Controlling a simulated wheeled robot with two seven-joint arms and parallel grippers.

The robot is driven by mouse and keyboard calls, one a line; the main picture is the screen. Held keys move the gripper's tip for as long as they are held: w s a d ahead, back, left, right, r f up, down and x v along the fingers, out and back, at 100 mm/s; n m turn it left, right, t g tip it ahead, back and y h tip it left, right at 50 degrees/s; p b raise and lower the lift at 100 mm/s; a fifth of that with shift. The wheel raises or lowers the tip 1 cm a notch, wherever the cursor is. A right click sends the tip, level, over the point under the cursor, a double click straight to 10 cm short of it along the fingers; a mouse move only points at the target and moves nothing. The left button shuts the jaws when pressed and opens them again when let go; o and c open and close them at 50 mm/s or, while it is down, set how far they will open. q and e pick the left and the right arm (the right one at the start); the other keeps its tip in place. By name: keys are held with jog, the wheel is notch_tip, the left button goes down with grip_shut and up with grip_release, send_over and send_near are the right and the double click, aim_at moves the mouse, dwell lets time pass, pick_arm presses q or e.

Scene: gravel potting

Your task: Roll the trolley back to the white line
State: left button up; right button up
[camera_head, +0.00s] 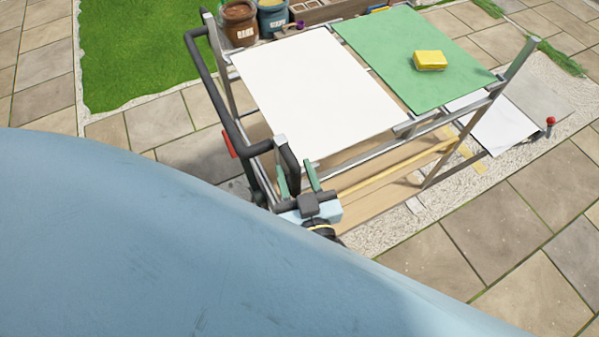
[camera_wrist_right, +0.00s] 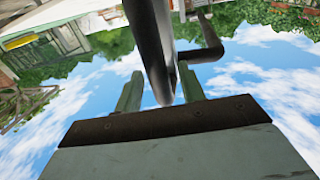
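The trolley (camera_head: 405,130) is a metal frame with a white panel and a green mat on top. Its black handle (camera_head: 213,85) runs along the left side and bends at the front corner. My right gripper (camera_head: 297,181) is at that corner, its two green fingers apart, with a dark handle part between them. In the right wrist view, the handle bar (camera_wrist_right: 155,50) passes between the fingers (camera_wrist_right: 160,88), with small gaps visible beside it. I cannot make out a white line. My left gripper is not in view.
A yellow sponge (camera_head: 430,60) lies on the green mat (camera_head: 395,50). Pots (camera_head: 240,22) stand at the trolley's back left. Paving surrounds a gravel strip (camera_head: 385,225); a red-topped post (camera_head: 550,122) stands at right. Grass (camera_head: 140,50) lies at left. My blue body fills the lower left.

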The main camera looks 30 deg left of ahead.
jog(key=b+v, duration=0.1)
jog(key=v, duration=1.2)
jog(key=shift+d, duration=0.2)
jog(key=shift+s, duration=0.15)
jog(key=d+f+m+g+h+b, duration=0.15)
jog(key=d+f, duration=0.25)
jog(key=f, duration=0.8)
jog(key=d+f+g+h+b, duration=0.25)
jog(key=d+f, duration=0.25)
jog(key=f, duration=0.7)
jog(key=d+f+m+g+h+b, duration=0.1)
jog(key=d+f+h+b, duration=0.2)
jog(key=f, duration=0.9)
jog(key=s+d+f+m+g+h+b, duration=0.3)
jog(key=s+d+f+g+h, duration=0.2)
jog(key=s+d+f, duration=1.3)
notch_tip(320, 180, down, 2)
jog(key=shift+d+f+m+g+b, duration=0.1)
jog(key=shift+d+m+g+b, duration=0.25)
jog(key=shift+d+g, duration=0.55)
jog(key=shift+a, duration=0.25)
